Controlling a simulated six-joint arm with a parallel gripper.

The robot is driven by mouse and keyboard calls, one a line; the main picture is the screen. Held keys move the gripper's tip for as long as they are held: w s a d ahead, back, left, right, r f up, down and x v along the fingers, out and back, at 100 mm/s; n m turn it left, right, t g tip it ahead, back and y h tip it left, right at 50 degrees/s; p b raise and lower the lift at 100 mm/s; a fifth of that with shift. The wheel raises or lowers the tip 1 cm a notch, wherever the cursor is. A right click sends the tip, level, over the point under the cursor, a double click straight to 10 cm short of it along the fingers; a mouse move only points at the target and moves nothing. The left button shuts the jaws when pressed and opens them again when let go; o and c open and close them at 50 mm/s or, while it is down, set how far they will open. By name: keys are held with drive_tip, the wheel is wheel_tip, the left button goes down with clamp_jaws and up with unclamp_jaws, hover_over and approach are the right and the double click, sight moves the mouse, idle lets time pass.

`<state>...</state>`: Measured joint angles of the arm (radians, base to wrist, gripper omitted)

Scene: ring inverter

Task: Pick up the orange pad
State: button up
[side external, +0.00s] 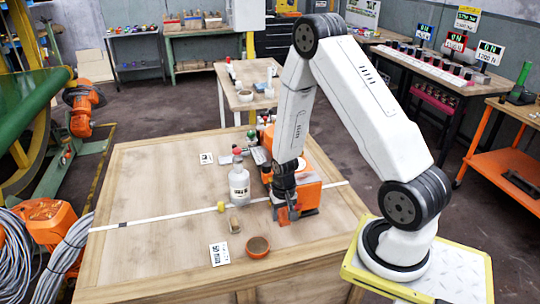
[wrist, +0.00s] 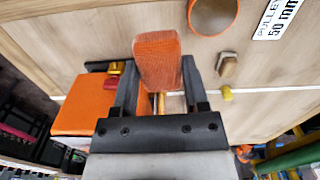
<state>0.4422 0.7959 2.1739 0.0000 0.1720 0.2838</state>
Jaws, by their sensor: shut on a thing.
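The orange pad (wrist: 157,60) is a flat, rough-textured piece with rounded corners. It stands between the two black fingers of my gripper (wrist: 160,85) in the wrist view, and the fingers are shut on it. In the side view my gripper (side external: 284,203) is low over the wooden table, beside an orange box-shaped body (side external: 309,194). A small part of the pad (side external: 283,216) shows under the fingers there. I cannot tell whether the pad touches the table. The orange body also shows at left in the wrist view (wrist: 80,106).
A white bottle (side external: 239,186) with a red top stands left of my gripper. The table's left side is mostly clear.

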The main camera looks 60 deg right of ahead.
drive_tip(key=shift+s+a+r, duration=0.25)
drive_tip(key=shift+s+r, duration=0.05)
drive_tip(key=shift+s, duration=0.35)
drive_tip(key=shift+s+a+r, duration=0.2)
drive_tip(key=shift+s+r, duration=0.1)
drive_tip(key=shift+s, duration=0.35)
drive_tip(key=o, duration=0.5)
drive_tip(key=c, duration=0.4)
wheel_tip(320, 180, up, 17)
drive_tip(key=w+d, duration=0.2)
drive_tip(key=d, duration=0.5)
drive_tip(key=w+d, duration=0.3)
drive_tip(key=d, duration=0.4)
drive_tip(key=shift+s+d+f, duration=0.1)
drive_tip(key=shift+f, duration=1.1)
drive_tip(key=shift+s+f, duration=0.1)
drive_tip(key=shift+f, duration=1.05)
